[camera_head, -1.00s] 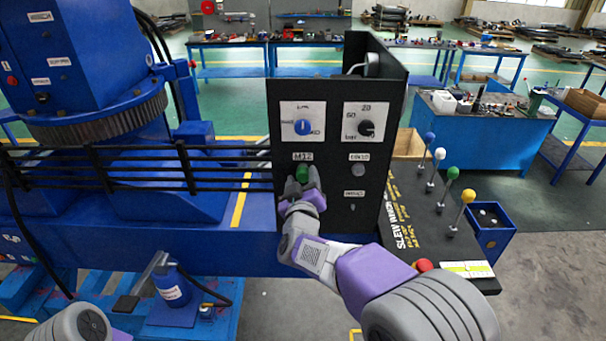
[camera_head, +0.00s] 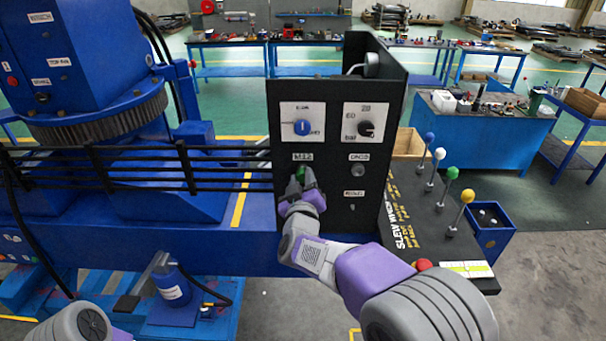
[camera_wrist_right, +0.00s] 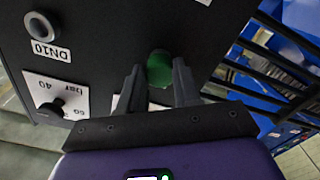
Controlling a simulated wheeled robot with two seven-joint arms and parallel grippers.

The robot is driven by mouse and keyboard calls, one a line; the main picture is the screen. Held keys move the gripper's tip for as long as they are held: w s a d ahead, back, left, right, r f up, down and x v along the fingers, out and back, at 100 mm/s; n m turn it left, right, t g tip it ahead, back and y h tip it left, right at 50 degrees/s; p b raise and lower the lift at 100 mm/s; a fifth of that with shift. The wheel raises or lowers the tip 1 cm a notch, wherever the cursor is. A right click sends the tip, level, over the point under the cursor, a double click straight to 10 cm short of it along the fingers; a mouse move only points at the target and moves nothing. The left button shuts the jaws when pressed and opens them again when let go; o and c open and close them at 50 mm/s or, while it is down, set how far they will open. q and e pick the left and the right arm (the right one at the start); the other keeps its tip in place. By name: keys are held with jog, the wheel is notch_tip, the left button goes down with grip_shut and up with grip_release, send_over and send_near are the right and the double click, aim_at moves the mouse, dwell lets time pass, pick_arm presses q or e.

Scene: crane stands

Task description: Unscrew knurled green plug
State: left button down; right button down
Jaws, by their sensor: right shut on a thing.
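The green plug (camera_head: 300,172) sits in the black panel (camera_head: 335,215) below the M12 label, partly hidden by my right gripper. My right gripper (camera_head: 301,184) reaches up to it from below. In the right wrist view the green plug (camera_wrist_right: 160,68) shows between the two dark fingers of the right gripper (camera_wrist_right: 158,85), which are shut on it. The knurling is too small to make out. My left gripper is not in view; only part of my left arm shows at the lower left.
The panel also carries a blue knob (camera_head: 302,127), a black knob (camera_head: 366,128) and a DN10 port (camera_head: 357,171). Black rails (camera_head: 200,170) run to its left. Levers with coloured balls (camera_head: 452,173) and a red button (camera_head: 423,265) stand at the right.

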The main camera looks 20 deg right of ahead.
jog(key=n+p, duration=0.4)
jog(key=p, duration=0.1)
jog(key=shift+s+r+p, duration=0.1)
jog(key=shift+p, duration=0.25)
jog(key=shift+n+p, duration=0.4)
jog(key=shift+n, duration=0.1)
jog(key=shift+f, duration=0.2)
jog(key=shift+n, duration=0.6)
jog(key=n, duration=0.4)
